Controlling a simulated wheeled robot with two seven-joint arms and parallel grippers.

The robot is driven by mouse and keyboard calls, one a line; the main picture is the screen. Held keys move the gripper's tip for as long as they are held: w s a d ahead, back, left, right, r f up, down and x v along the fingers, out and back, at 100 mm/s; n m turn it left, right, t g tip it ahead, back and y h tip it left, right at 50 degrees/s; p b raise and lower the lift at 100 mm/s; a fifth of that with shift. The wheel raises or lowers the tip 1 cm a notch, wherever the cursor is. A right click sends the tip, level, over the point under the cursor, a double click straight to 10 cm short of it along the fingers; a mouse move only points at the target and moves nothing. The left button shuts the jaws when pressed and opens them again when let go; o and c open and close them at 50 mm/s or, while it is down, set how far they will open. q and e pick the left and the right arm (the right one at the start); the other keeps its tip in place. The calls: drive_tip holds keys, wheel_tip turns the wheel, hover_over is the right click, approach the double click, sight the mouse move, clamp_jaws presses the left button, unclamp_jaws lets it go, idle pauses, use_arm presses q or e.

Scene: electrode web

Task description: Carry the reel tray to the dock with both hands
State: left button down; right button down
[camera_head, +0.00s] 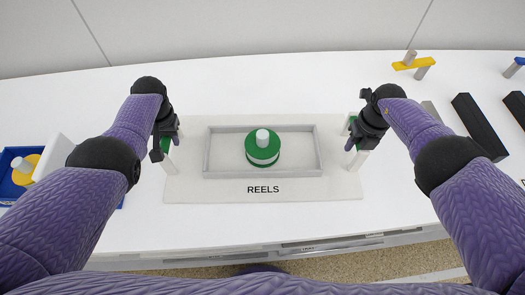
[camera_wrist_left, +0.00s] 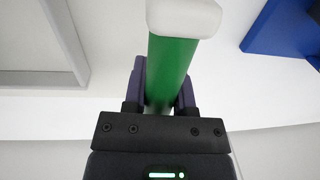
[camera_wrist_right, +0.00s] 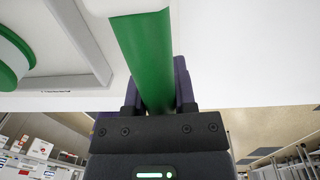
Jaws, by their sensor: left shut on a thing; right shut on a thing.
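The reel tray (camera_head: 342,187) is a pale board marked REELS with a grey raised frame, in the middle of the head view. A green reel (camera_head: 263,154) with a white core stands inside the frame. My left gripper (camera_head: 161,150) is shut on the tray's left green handle (camera_wrist_left: 172,72). My right gripper (camera_head: 354,143) is shut on the right green handle (camera_wrist_right: 144,48). Both handles have white ends. The tray looks level; I cannot tell whether it touches the table. I cannot make out which thing is the dock.
A blue bin (camera_head: 14,188) with a yellow and white part is at the left on the white table (camera_head: 250,90). Black blocks (camera_head: 478,126) and a yellow piece with grey pegs (camera_head: 414,63) lie at the right. The table behind the tray is clear.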

use_arm(q)
drive_tip(key=shift+a+r, duration=0.1)
drive_tip(key=shift+r, duration=0.05)
use_arm(e)
drive_tip(key=shift+d+r, duration=0.1)
